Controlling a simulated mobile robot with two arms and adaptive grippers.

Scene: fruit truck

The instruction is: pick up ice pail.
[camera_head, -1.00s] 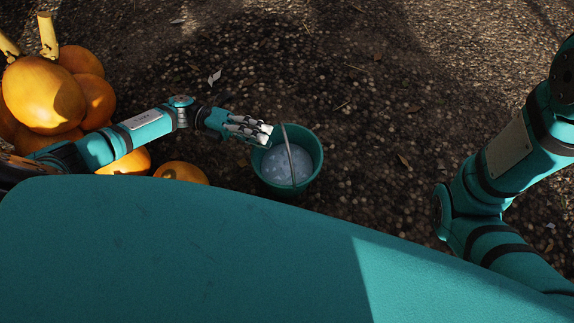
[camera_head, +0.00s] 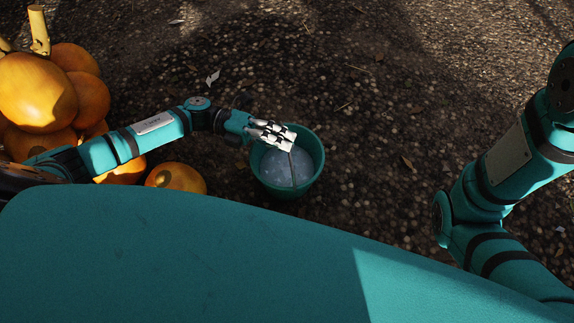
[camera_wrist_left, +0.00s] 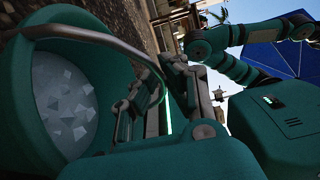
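The green ice pail (camera_head: 317,170) stands on the ground near the middle of the head view, with pale ice (camera_head: 283,170) inside. Its thin metal handle (camera_head: 292,168) stands up across the opening. My left gripper (camera_head: 289,142) is over the pail's upper rim, at the handle, and hides the handle's upper part. In the left wrist view the pail (camera_wrist_left: 108,80) is tipped sideways in the picture, and the handle (camera_wrist_left: 110,38) runs to between the fingers of my left gripper (camera_wrist_left: 163,100). A gap shows between these fingers, so they look open around the handle. My right gripper is out of view.
Several orange pumpkin-like fruits (camera_head: 37,92) are heaped at the left, and one (camera_head: 176,178) lies below my left forearm. My right arm (camera_head: 505,170) is at the right. The pebbly ground beyond the pail is clear apart from dry leaves.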

